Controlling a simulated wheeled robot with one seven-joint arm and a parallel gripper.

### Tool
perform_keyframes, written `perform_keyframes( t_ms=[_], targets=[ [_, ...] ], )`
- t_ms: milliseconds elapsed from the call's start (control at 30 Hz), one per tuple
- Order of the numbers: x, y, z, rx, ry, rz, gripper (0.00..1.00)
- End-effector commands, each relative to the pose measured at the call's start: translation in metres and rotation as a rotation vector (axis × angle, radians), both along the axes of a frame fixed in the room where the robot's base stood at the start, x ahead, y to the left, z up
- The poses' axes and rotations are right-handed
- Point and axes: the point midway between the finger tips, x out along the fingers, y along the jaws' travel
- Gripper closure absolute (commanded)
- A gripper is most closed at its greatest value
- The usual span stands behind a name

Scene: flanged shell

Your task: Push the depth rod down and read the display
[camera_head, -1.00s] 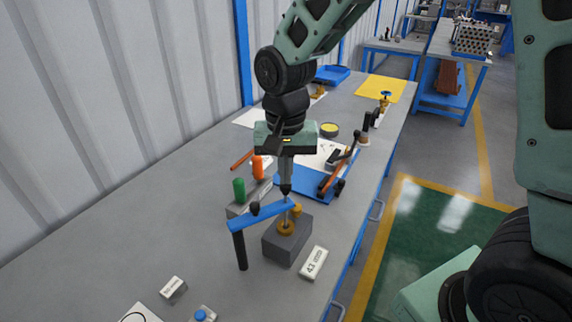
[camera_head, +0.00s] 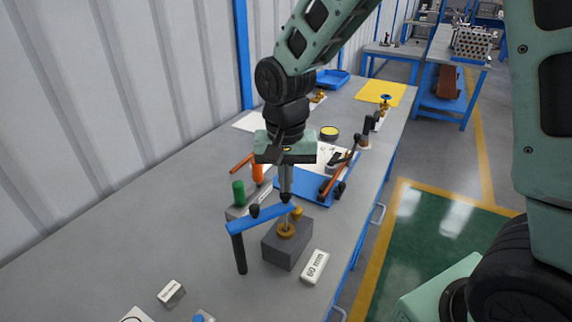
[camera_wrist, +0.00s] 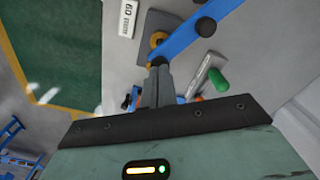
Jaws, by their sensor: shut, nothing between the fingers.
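A grey block (camera_head: 289,249) with a brass ring (camera_head: 286,231) on top stands on the bench. A thin upright depth rod (camera_head: 287,218) enters the ring. A blue bar (camera_head: 259,217) on a black post (camera_head: 239,252) reaches across to the rod; the bar also shows in the wrist view (camera_wrist: 190,36). The white display (camera_head: 314,267) lies right of the block and reads 60 mm, also in the wrist view (camera_wrist: 127,18). My gripper (camera_head: 286,197) is shut and points down right above the rod's top, seemingly touching it. The exact contact is hidden.
Green (camera_head: 238,192) and orange (camera_head: 257,173) handles stand behind the block on the left. A blue tray (camera_head: 312,191) with tools lies behind it. A small white-faced block (camera_head: 171,293) lies at front left. The bench's left part is clear.

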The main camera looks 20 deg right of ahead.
Motion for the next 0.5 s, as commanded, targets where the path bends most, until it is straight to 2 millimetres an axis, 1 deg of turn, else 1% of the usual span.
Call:
perform_keyframes(
  t_ms=[300,500],
  targets=[
    [-0.0003,-0.0001,0.0,-0.001,0.001,0.0,1.0],
    [-0.0001,-0.0001,0.007,0.0,0.0,0.0,1.0]
  ],
)
